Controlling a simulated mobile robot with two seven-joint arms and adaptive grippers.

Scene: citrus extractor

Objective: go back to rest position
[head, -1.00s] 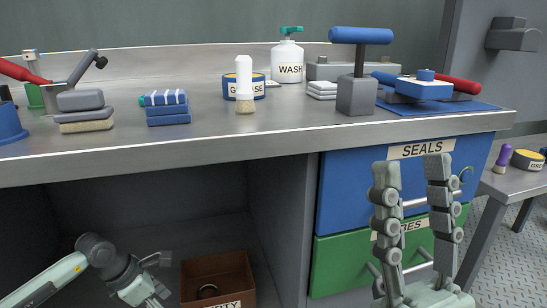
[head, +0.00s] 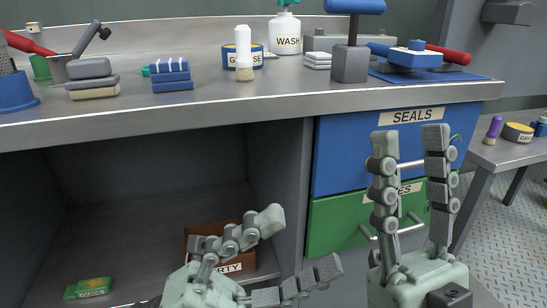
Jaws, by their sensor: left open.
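My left gripper (head: 300,245) is at the bottom middle of the head view, in front of the open shelf under the bench. Its fingers are spread wide and nothing is between them. My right gripper (head: 411,150) stands upright in front of the drawers at the right. Its two fingers are apart, pointing up, with nothing between them. The blue drawer marked SEALS (head: 340,160) and the green drawer (head: 328,222) below it show behind the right gripper.
The steel bench (head: 210,112) carries brushes, sponges, a WASH bottle (head: 285,32) and a blue-handled tool (head: 350,62). Under it are a brown DIRTY box (head: 240,264), partly hidden by my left gripper, and a green box (head: 88,288). A side table (head: 505,152) stands right.

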